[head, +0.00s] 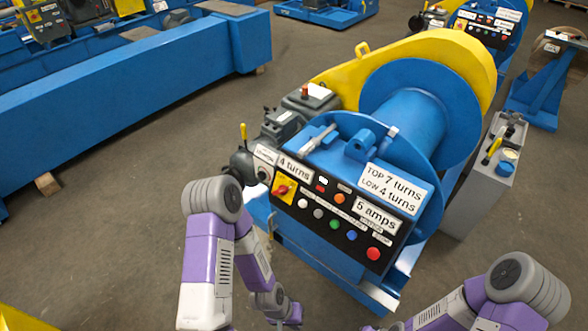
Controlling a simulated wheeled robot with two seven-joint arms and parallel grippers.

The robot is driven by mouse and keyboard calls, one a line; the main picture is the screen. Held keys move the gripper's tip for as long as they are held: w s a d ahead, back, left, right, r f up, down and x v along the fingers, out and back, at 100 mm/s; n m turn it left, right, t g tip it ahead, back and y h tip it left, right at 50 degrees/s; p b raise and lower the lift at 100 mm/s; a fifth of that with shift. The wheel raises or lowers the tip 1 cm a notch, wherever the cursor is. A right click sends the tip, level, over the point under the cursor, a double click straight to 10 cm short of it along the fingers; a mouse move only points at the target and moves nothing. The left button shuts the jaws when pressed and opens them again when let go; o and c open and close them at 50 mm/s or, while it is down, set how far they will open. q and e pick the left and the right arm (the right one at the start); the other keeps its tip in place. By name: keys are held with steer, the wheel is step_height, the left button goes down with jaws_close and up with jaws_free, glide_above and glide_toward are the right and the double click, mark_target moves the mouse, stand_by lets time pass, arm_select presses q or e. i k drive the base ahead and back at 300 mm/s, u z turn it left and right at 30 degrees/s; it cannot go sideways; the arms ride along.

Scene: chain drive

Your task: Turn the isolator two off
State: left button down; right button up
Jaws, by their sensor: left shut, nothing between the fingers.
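A rotary isolator switch (284,189) with a red knob on a yellow plate sits at the left end of the black control panel (328,229) on the near blue machine. I see no readable number marking it as isolator two, and the knob's exact angle is too small to tell. A similar yellow-plated switch (461,24) shows on the machine behind. My left gripper (293,316) is shut and empty, low in front of the machine, below the panel and apart from the switch. My right arm comes in at the lower right; its gripper is cut off by the bottom edge.
The panel carries several push buttons and white labels, including "4 turns" and "5 amps" (377,213). A blue drum (410,120) and yellow guard (420,50) stand behind it. A grey cabinet (480,185) is at right. Open floor lies left, before a long blue beam (130,90).

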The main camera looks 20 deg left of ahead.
mark_target(282, 189)
steer(key=u, duration=2.55)
steer(key=i, duration=1.1)
steer(key=z, duration=2.6)
